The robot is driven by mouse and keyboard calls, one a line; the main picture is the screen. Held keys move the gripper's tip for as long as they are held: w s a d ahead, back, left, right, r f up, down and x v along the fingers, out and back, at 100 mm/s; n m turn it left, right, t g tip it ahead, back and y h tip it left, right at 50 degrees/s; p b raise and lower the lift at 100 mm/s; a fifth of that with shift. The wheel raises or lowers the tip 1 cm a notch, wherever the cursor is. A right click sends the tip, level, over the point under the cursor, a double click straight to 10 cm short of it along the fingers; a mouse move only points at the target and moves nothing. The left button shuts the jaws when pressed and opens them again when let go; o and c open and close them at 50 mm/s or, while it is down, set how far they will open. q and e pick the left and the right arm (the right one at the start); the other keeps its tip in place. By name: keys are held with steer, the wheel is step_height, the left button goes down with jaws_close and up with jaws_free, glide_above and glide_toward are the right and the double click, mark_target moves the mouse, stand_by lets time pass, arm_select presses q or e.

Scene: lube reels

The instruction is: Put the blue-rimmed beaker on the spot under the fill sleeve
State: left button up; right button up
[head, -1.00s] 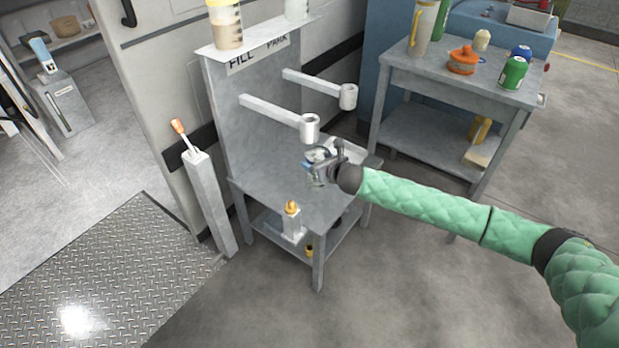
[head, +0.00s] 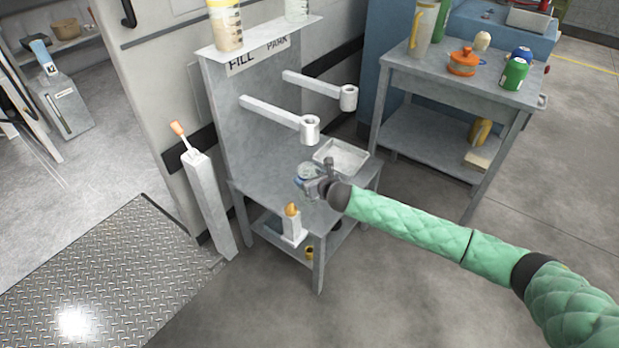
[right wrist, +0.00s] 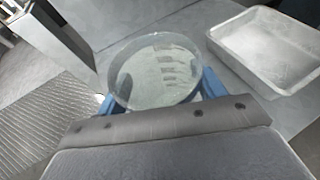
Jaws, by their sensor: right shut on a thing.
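The beaker (head: 308,170) is a clear, round vessel, upright and low over the stand's grey shelf (head: 270,178). My right gripper (head: 305,186) is shut on it. In the right wrist view the beaker (right wrist: 158,70) shows from above, between the two blue fingers of the gripper (right wrist: 155,92); I cannot make out a blue rim. The fill sleeve (head: 310,130) is a white ring on the nearer arm under the FILL label, above and behind the beaker. I cannot tell whether the beaker touches the shelf. The spot itself is not distinguishable. My left gripper is not in view.
A shallow metal tray (head: 341,157) lies right behind the beaker, also in the right wrist view (right wrist: 268,45). The park sleeve (head: 348,97) hangs farther back. The shelf's left part is clear.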

steer(key=o, duration=1)
steer(key=shift+f, duration=0.1)
steer(key=shift+s+d+r, duration=0.15)
steer(key=shift+s+r, duration=0.05)
steer(key=shift+r, duration=0.05)
steer(key=p+v, duration=0.1)
steer(key=v, duration=1)
steer(key=shift+s+d, duration=0.1)
steer(key=shift+s, duration=0.1)
